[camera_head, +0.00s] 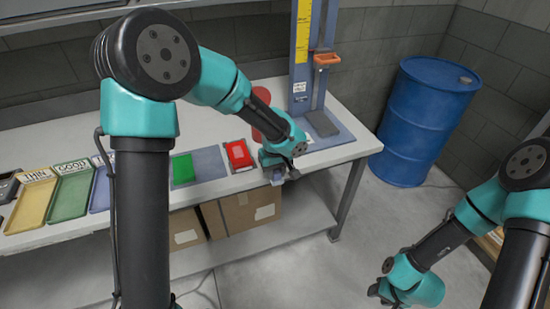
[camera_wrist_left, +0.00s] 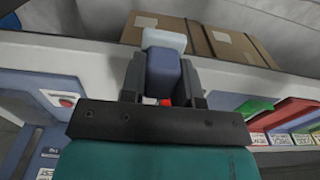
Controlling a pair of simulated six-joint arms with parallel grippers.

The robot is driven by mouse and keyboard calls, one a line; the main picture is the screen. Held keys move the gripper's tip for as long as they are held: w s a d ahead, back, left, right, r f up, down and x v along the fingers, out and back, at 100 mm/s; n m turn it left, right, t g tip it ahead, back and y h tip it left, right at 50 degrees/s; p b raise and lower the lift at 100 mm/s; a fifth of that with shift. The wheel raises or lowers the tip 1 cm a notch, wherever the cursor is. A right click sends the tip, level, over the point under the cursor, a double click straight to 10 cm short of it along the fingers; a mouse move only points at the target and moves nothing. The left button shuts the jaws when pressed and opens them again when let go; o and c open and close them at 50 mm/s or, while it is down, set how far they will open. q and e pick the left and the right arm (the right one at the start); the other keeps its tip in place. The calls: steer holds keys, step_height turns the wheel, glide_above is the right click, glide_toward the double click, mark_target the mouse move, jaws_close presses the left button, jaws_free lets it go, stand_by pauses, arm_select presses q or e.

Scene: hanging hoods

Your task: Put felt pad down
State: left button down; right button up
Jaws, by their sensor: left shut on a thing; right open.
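My left gripper (camera_head: 275,172) is at the front edge of the table, just right of the red tray. In the left wrist view its fingers (camera_wrist_left: 164,88) are shut on the felt pad (camera_wrist_left: 163,66), which looks like a small blue-grey block with a pale end. In the head view the pad is mostly hidden by the gripper. My right gripper (camera_head: 381,289) is open over the floor at the lower right, away from the table; its fingers show only partly.
The white table (camera_head: 220,130) holds a red tray (camera_head: 239,155), a green piece (camera_head: 182,168) on a grey-blue mat (camera_head: 209,163), and yellow (camera_head: 31,205) and green (camera_head: 69,195) trays. A blue stand (camera_head: 301,60) with a grey plate (camera_head: 322,123) is at the back right. Cardboard boxes (camera_head: 240,210) sit below.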

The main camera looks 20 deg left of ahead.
arm_select(q)
steer(key=shift+d, duration=0.1)
steer(key=w+a, duration=0.1)
steer(key=w, duration=0.4)
steer(key=w+a+f, duration=0.1)
steer(key=w+a, duration=0.1)
steer(key=w, duration=0.3)
steer(key=w+a, duration=0.1)
steer(key=w, duration=0.4)
steer(key=shift+w+a+f, duration=0.1)
steer(key=shift+a+f, duration=0.15)
steer(key=shift+a, duration=0.15)
steer(key=shift+f, duration=1.75)
steer(key=shift+f, duration=0.15)
steer(key=c, duration=0.8)
jaws_free()
steer(key=shift+c, duration=0.2)
step_height(320, 180, up, 12)
